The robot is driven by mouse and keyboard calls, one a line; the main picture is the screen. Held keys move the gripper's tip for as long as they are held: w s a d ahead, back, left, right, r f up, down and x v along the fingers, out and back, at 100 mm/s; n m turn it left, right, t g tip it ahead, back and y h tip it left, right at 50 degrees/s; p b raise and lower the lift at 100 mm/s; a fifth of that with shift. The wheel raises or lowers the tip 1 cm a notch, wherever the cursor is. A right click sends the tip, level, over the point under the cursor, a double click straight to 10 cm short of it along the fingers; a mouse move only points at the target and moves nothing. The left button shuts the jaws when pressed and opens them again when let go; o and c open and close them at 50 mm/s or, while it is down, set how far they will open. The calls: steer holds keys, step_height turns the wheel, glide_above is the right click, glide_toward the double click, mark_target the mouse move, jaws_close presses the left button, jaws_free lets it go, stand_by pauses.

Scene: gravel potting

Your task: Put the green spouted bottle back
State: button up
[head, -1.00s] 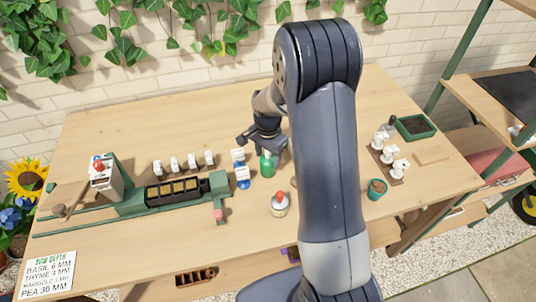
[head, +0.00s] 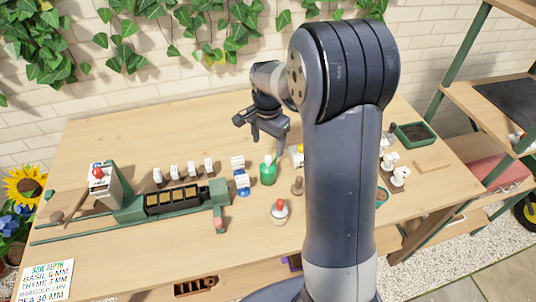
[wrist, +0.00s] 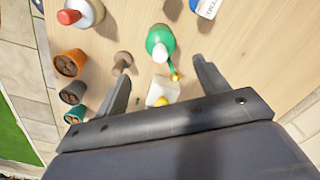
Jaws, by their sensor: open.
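The green spouted bottle (head: 267,173) stands upright on the wooden table, right of a blue-and-white bottle (head: 241,180). In the wrist view the green bottle (wrist: 160,40) shows from above, with its white cap and yellow-tipped spout, beyond the fingertips. My gripper (head: 260,133) is open and empty, raised above and behind the bottle and apart from it. Its two spread fingers show in the wrist view (wrist: 161,75), with nothing held between them.
A white block-like item with yellow (wrist: 163,92) lies near the green bottle. A brown knobbed tool (head: 297,187) and a red-capped bottle (head: 280,211) stand in front. A green seed tray rig (head: 130,205) is at left.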

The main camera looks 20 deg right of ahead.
steer(key=shift+r, duration=1.45)
